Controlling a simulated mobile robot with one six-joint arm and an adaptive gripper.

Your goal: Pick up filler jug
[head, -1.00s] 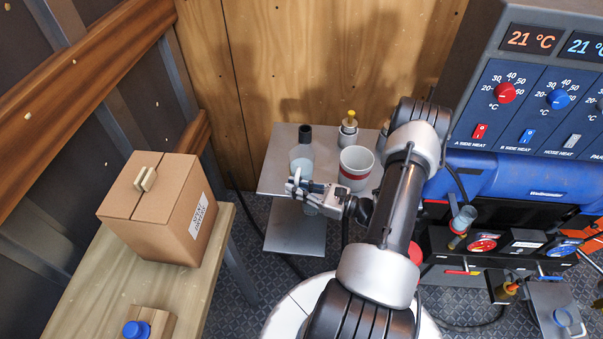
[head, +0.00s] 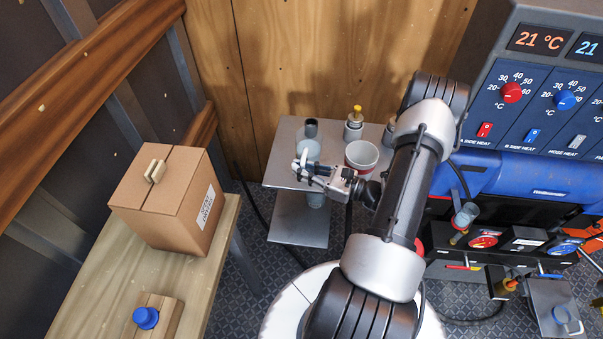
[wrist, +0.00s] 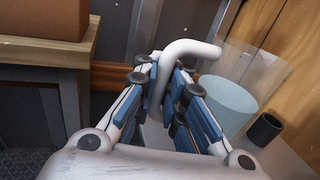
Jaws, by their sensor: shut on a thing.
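The filler jug (head: 308,149) is a clear vessel with pale blue contents and a white curved handle. In the head view it is at the left part of a small metal table. In the wrist view the clear jug (wrist: 226,100) is to the right of my fingers, with its white handle (wrist: 180,52) between them. My gripper (wrist: 165,88) is shut on the handle. In the head view my gripper (head: 318,172) reaches the jug from the front right. The jug looks upright; I cannot tell whether its base touches the table.
A dark cylinder (head: 311,124) stands close behind the jug. A white cup with a red band (head: 361,157) and a yellow-topped container (head: 354,124) are to the right on the metal table (head: 277,172). A cardboard box (head: 157,205) sits on the wooden bench at left.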

